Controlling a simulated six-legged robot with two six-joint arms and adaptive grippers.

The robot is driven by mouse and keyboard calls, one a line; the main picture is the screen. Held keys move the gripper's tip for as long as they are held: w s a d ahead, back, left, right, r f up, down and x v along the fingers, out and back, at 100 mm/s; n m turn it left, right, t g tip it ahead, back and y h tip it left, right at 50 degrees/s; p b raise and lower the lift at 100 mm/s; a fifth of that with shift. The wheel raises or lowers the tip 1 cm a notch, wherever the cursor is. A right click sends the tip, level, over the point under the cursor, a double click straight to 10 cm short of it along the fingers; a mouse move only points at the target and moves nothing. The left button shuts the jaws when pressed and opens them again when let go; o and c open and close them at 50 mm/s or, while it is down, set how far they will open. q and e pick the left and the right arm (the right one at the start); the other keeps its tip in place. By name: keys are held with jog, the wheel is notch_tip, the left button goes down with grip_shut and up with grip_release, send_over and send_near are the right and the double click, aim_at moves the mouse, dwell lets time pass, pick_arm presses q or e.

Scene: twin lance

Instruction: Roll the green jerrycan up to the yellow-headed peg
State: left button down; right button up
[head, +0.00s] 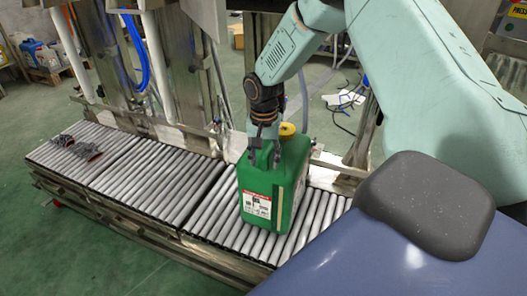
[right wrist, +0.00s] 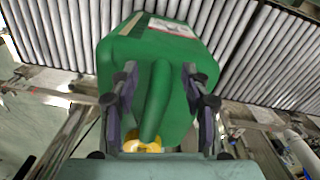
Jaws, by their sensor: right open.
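The green jerrycan (head: 262,195) stands upright on the roller conveyor (head: 165,180), with a white and red label on its front and a yellow cap (head: 287,129) on top. My right gripper (head: 265,156) comes down from above at its top handle. In the right wrist view the open fingers of the right gripper (right wrist: 160,98) lie on either side of the green handle (right wrist: 155,100). I cannot tell whether they touch it. The yellow cap also shows there (right wrist: 142,144). I cannot make out a yellow-headed peg in either view. My left gripper is not in view.
Two small dark objects (head: 75,146) lie on the left end of the conveyor. Rollers between them and the jerrycan are bare. Metal posts and a rail stand behind the conveyor, with blue hoses (head: 138,50). Green floor (head: 70,240) is open in front.

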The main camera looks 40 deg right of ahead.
jog(key=shift+d+f, duration=0.15)
jog(key=shift+f, duration=0.25)
jog(key=shift+c, duration=0.3)
jog(key=shift+r, duration=0.1)
jog(key=shift+c, duration=0.9)
grip_shut()
